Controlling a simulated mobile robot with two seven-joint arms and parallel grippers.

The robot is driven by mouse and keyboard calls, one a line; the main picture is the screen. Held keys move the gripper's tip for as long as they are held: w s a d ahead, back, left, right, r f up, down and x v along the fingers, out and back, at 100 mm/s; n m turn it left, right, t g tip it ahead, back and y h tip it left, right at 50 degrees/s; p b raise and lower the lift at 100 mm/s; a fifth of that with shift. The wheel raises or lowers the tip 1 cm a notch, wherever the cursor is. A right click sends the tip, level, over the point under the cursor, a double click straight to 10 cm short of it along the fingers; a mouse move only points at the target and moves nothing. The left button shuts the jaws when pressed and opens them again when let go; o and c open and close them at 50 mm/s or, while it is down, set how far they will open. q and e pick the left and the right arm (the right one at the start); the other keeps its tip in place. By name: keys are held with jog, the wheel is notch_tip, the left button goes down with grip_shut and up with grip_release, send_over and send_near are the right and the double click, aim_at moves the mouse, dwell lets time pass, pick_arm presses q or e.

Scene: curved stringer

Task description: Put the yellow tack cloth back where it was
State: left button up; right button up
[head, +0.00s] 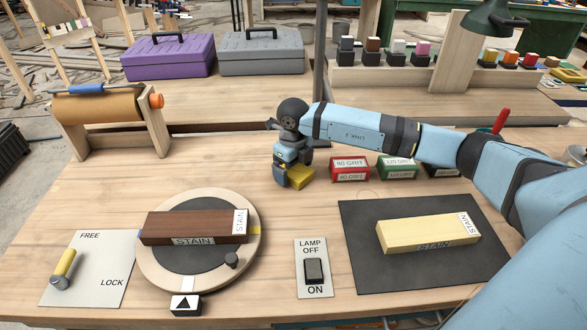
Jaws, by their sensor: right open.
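The yellow tack cloth (301,179) is a small yellow piece at the back middle of the workbench, left of the grit boxes. My right gripper (287,178) points down right at the cloth, with its arm reaching in from the right. It is open, and its fingers partly hide the cloth. I cannot tell whether the fingers touch it or whether the cloth lies flat on the bench. My left gripper is not in view.
A dark stained block lies on a round turntable (160,276); a pale block (420,234) lies on a dark mat (365,265). A lamp switch panel (314,285) sits between them. Red (350,170) and green (397,168) grit boxes stand right of the cloth. A paper roll (100,108) stands back left.

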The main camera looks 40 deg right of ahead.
aim_at(294, 169)
notch_tip(294, 169, up, 12)
jog(key=p, duration=0.1)
jog(key=shift+f, duration=0.2)
jog(key=shift+s, duration=0.1)
dwell(0.4)
